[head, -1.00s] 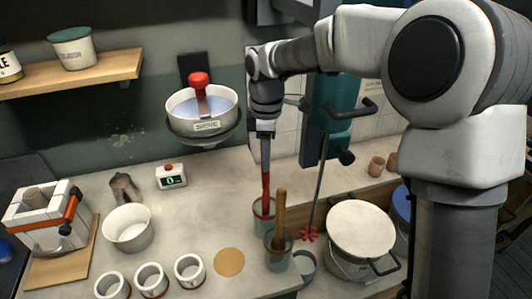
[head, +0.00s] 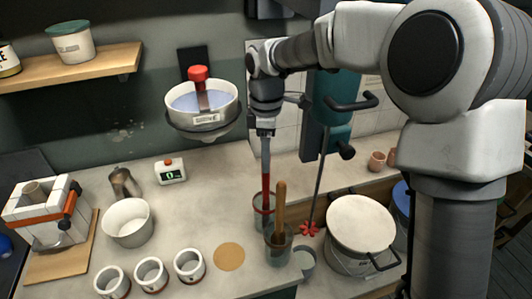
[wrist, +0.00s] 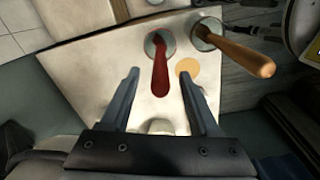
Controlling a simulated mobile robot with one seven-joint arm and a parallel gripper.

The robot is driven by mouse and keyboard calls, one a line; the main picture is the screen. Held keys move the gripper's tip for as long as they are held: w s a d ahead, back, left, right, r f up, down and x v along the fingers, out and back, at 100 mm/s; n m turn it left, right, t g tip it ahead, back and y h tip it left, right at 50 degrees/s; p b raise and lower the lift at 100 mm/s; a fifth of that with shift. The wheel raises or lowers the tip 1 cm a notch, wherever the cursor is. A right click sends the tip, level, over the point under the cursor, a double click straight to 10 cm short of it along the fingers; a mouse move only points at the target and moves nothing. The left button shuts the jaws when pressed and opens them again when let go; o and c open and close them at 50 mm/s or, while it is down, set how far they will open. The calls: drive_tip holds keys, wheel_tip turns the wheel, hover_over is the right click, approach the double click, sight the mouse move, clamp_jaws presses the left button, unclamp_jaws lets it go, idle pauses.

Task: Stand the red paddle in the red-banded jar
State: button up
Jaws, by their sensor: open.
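The red paddle (head: 266,184) stands nearly upright in the glass red-banded jar (head: 263,211) on the worktop. In the wrist view, the paddle (wrist: 160,76) rises from the jar (wrist: 152,46) toward the camera. My gripper (head: 266,170) is above the jar, pointing down. In the wrist view, my gripper (wrist: 160,73) is open, with one finger on each side of the paddle and visible gaps between. The paddle's lower end is partly hidden in the jar.
A second jar (head: 278,254) with a wooden-handled tool (head: 280,205) stands close by, right and front. A mixer shaft with a red head (head: 310,230) hangs to the right, near a lidded bucket (head: 360,224). Several white cups and a white bowl (head: 128,222) are left.

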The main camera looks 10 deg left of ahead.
wheel_tip(320, 180, up, 17)
drive_tip(key=p, duration=0.1)
drive_tip(key=shift+r, duration=0.2)
idle(1.0)
